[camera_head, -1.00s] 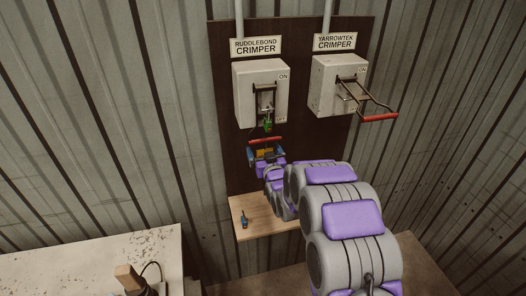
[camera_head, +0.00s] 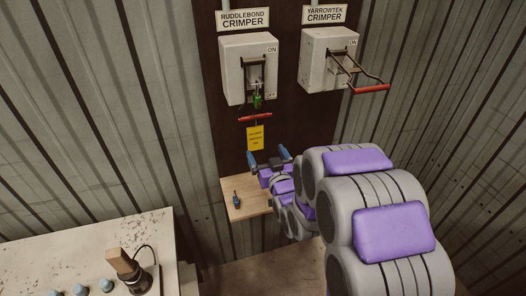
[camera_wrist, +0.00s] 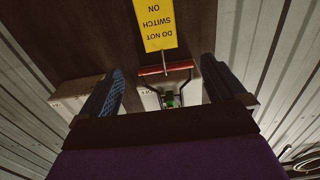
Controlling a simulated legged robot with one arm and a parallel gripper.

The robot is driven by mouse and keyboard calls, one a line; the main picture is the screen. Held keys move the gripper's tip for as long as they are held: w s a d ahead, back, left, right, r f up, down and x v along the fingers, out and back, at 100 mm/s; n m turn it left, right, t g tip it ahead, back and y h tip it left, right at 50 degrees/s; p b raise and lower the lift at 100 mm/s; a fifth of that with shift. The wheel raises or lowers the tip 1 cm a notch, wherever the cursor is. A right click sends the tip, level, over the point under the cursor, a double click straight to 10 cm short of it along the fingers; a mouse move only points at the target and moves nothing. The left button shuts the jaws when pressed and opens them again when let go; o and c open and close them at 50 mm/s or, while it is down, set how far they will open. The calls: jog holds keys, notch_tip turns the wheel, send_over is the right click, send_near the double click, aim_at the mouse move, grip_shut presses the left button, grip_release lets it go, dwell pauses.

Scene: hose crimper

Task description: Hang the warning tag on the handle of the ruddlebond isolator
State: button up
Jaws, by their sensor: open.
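The ruddlebond isolator (camera_head: 234,75) is a pale box under the "RUDDLEBOND CRIMPER" sign (camera_head: 243,19). Its handle with a red grip (camera_head: 255,118) points down, toward OFF. A green item (camera_head: 258,101) is fixed at the handle's slot. The yellow warning tag (camera_head: 255,139) hangs just below the red grip. In the wrist view the tag (camera_wrist: 155,22) reads "DO NOT SWITCH ON" upside down and meets the red grip (camera_wrist: 165,70) through a thin hook. My gripper (camera_head: 268,158) is open and empty, below and apart from the tag. Its fingers (camera_wrist: 170,92) show on both sides in the wrist view.
The yarrowtek isolator (camera_head: 318,72) is to the right, its red-gripped handle (camera_head: 371,88) jutting out. A small wooden shelf (camera_head: 252,208) below holds a small blue item (camera_head: 236,198). A worn bench (camera_head: 70,250) with a wooden-handled device (camera_head: 128,267) stands at lower left.

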jog(key=b, duration=0.3)
jog(key=shift+f, duration=0.3)
jog(key=b, duration=0.4)
jog(key=shift+s+d, duration=0.15)
jog(key=shift+s, duration=0.2)
jog(key=shift+s+b, duration=0.1)
jog(key=shift+b, duration=0.45)
jog(key=b+v, duration=0.1)
jog(key=b, duration=0.3)
jog(key=shift+s+d+r, duration=0.1)
jog(key=shift+s+r, duration=0.05)
jog(key=shift+s, duration=0.15)
jog(key=shift+b, duration=0.35)
jog(key=s+d+f+m+g+h, duration=0.1)
jog(key=s+d+f+g+h, duration=0.2)
jog(key=s+d+f+g, duration=0.4)
jog(key=s+d+f+m+g+h, duration=0.1)
jog(key=s+d+f+g+h, duration=0.3)
jog(key=s, duration=0.6)
jog(key=s+d+m+g, duration=0.2)
jog(key=s+g, duration=0.5)
jog(key=s, duration=1.8)
jog(key=shift+d+g+y, duration=0.4)
jog(key=shift+d, duration=0.45)
